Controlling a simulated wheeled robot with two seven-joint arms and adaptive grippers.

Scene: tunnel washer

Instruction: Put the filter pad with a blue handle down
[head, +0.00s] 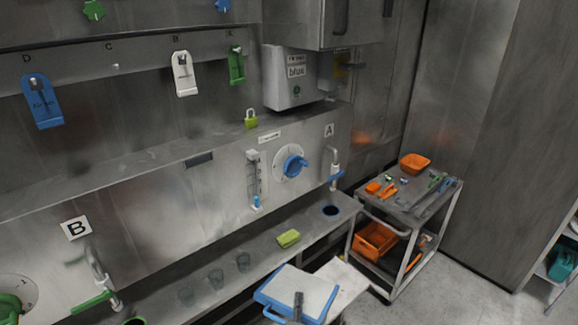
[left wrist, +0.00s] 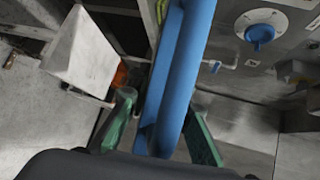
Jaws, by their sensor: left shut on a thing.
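The filter pad (head: 302,288) is a white panel with a blue rim and handle, low in the middle of the head view. My left gripper (head: 297,309) is at its near side, at the bottom edge of the picture. In the left wrist view, the green fingertips (left wrist: 160,130) are shut on the blue handle (left wrist: 178,75), one on each side. The pad is in front of the long steel ledge (head: 190,270); I cannot tell whether it touches anything. My right gripper is not in view.
A yellow-green sponge (head: 289,238) and clear glasses (head: 216,279) stand on the ledge. A blue valve knob (head: 294,165) is on the wall above. A cart (head: 364,223) with tools and orange bins stands to the right. A white surface (head: 343,275) lies beside the pad.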

